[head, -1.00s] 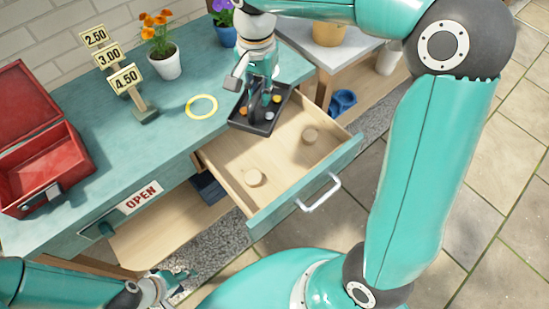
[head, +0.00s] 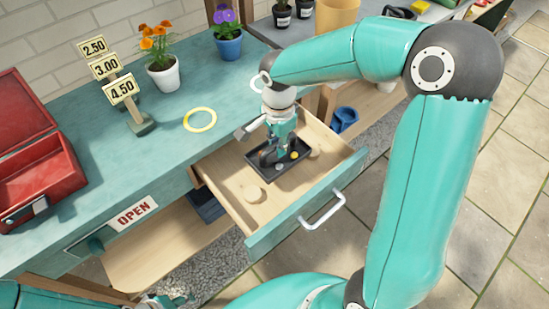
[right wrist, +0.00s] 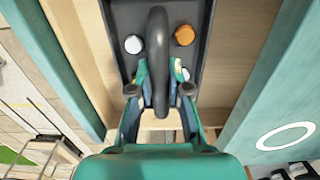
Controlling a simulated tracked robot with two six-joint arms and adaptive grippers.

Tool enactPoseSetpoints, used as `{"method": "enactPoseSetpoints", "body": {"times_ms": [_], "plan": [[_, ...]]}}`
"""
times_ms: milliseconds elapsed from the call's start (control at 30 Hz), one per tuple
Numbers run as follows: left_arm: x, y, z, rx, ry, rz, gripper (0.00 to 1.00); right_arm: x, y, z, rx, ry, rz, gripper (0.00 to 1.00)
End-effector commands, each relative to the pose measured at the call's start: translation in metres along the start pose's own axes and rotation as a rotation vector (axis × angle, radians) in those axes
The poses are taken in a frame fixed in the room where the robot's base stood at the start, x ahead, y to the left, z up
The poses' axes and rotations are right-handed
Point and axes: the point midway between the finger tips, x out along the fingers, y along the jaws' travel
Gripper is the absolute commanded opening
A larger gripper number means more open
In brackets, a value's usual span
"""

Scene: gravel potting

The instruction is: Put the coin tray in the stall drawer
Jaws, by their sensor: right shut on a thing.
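The coin tray (head: 262,172) is black with a raised arched handle and holds several coins. In the head view it is over or inside the open stall drawer (head: 225,197), between its two side walls. I cannot tell whether it touches the drawer floor. My right gripper (head: 274,154) is shut on the tray's handle; the right wrist view shows its fingers on both sides of the dark handle (right wrist: 158,45). My left gripper (head: 168,300) is partly in view at the bottom left, away from the drawer; its jaws are unclear.
On the counter are a yellow ring (head: 200,119), price signs (head: 121,89), flower pots (head: 163,75) and an open red box (head: 40,175). The drawer's white handle (head: 322,211) faces the paved floor.

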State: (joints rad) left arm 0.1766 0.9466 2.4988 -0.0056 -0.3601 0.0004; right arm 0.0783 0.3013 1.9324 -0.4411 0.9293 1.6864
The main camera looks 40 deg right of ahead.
Motion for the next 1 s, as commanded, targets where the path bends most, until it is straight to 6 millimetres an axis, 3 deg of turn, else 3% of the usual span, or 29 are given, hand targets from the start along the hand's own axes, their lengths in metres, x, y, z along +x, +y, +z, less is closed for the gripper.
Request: {"method": "enactPoseSetpoints", "body": {"times_ms": [467, 867, 900, 1000], "plan": [[0.002, -0.001, 0.000, 0.000, 0.000, 0.000, 0.48, 0.050, 0.000, 0.000, 0.000, 0.000, 0.002, 0.00], [0.005, -0.002, 0.000, 0.000, 0.000, 0.000, 0.48, 0.055, -0.001, 0.000, -0.001, 0.000, -0.001, 0.00], [0.005, -0.002, 0.000, 0.000, 0.000, 0.000, 0.48, 0.055, -0.001, 0.001, -0.001, 0.000, -0.001, 0.20], [0.004, -0.002, 0.000, 0.000, 0.000, 0.000, 0.48, 0.054, -0.001, 0.001, -0.001, 0.000, 0.000, 0.37]]}}
